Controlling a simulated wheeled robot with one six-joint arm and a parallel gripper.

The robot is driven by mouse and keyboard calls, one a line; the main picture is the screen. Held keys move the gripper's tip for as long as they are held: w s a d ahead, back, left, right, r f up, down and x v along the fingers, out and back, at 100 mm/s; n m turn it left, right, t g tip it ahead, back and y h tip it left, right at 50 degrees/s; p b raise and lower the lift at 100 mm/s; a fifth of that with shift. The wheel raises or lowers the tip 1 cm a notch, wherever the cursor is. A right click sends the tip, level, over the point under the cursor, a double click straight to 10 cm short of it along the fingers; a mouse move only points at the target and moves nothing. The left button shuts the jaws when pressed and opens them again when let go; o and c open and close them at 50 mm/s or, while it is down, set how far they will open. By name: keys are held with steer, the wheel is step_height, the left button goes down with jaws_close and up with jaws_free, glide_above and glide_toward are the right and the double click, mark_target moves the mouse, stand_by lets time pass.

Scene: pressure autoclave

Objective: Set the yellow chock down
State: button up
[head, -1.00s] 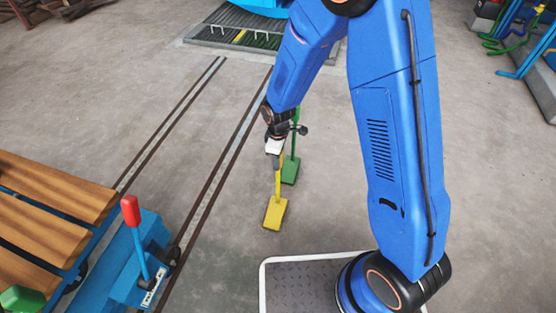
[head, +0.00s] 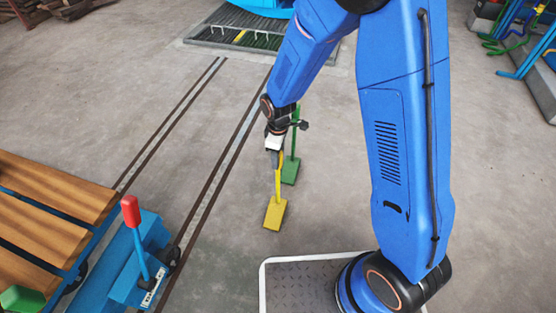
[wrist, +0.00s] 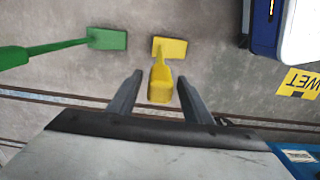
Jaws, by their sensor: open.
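The yellow chock (head: 275,214) stands on the concrete floor, its block down and its handle rising toward my gripper. It lies to the right of the floor rails. In the wrist view the yellow chock (wrist: 170,47) shows just beyond the fingers, its handle top lying between and ahead of them. My gripper (head: 275,153) is at the handle's upper end in the head view. In the wrist view my gripper (wrist: 158,92) has its two fingers spread apart, with a gap on both sides of the handle.
A green chock (head: 290,170) with a tall handle stands just behind the yellow one. Rails (head: 213,175) run along the floor to the left. A blue cart with wooden slats (head: 50,205) and a red-knobbed lever (head: 131,211) is at left. A grating (head: 235,38) lies at the back.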

step_height(320, 180, up, 10)
steer(key=shift+f, duration=0.2)
steer(key=shift+r, duration=0.1)
steer(key=s+d+r+m+t, duration=0.1)
steer(key=s+d+r+m, duration=0.25)
steer(key=d+r, duration=0.5)
steer(key=s+d+r+m+t, duration=0.1)
steer(key=s+d+r+m, duration=0.2)
steer(key=s+d+r, duration=0.35)
steer(key=s+d+r+m+t, duration=0.1)
steer(key=s+d+r+m, duration=0.2)
steer(key=s, duration=0.4)
steer(key=s+d+r+m+t, duration=0.1)
steer(key=s+d+r+m, duration=0.3)
steer(key=s+d, duration=0.3)
steer(key=shift+s+d+r+t, duration=0.25)
steer(key=shift+s+r+t, duration=0.2)
steer(key=shift+r, duration=0.3)
